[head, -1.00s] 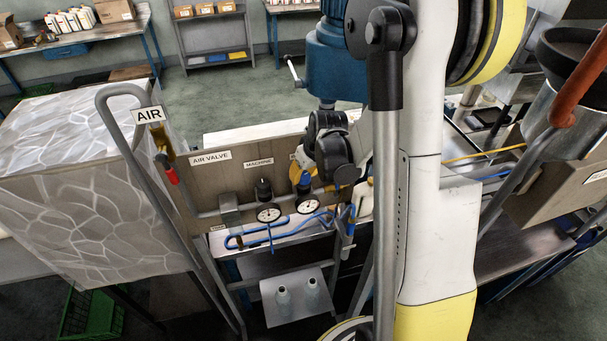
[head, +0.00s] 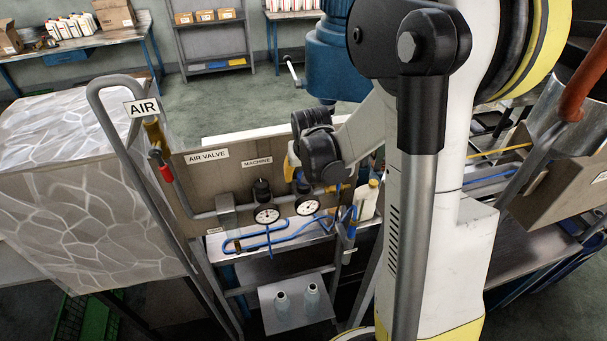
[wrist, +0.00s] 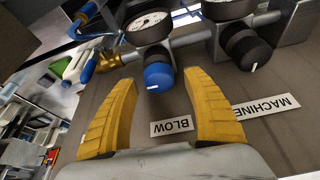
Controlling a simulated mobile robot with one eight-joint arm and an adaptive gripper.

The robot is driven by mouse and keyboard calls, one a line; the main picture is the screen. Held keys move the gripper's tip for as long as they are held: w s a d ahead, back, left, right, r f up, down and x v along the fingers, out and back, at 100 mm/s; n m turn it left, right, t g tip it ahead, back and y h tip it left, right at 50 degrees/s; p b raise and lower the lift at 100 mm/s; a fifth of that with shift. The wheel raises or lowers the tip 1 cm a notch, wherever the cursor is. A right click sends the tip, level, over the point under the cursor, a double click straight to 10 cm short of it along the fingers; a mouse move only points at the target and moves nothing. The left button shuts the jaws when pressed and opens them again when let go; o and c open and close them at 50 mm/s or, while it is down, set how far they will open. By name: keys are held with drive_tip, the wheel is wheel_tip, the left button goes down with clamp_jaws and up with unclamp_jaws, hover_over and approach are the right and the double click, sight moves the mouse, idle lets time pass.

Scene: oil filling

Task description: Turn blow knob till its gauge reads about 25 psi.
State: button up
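The blue blow knob (wrist: 158,77) with a white mark sits between my gripper's (wrist: 160,80) two yellow fingertips in the wrist view. The fingers are open, with a gap visible on each side of the knob. The BLOW label (wrist: 171,125) shows between the fingers. The blow gauge (wrist: 148,24) is beside the knob, cut by the frame's top edge. In the head view the blow gauge (head: 307,205) faces up, its needle too small to read. The blue knob (head: 303,187) is partly hidden there by my wrist, which also hides most of the gripper.
The black machine knob (wrist: 247,50) stands close beside the right finger, with its MACHINE label (wrist: 268,107) below. The machine gauge (head: 267,214) is left of the blow gauge. Blue hoses (head: 262,240) run under the gauges. A red-handled air valve (head: 165,172) is at the panel's left.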

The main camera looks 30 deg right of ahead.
drive_tip(key=shift+r, duration=0.1)
drive_tip(key=v, duration=1.2)
drive_tip(key=s+a+f+n+t+b, duration=0.1)
drive_tip(key=s+a+f+b, duration=0.3)
drive_tip(key=f+b, duration=0.6)
drive_tip(key=s+a+f+n+t+y+b, duration=0.1)
drive_tip(key=s+a+f+b, duration=0.4)
drive_tip(key=f+b, duration=0.5)
drive_tip(key=s+a+f+n+t+b, duration=0.1)
drive_tip(key=s+a+f+b, duration=0.4)
drive_tip(key=f+b, duration=0.5)
drive_tip(key=n+b, duration=0.1)
drive_tip(key=b, duration=0.2)
drive_tip(key=shift+y, duration=0.3)
drive_tip(key=shift+w+f, duration=0.1)
idle(0.4)
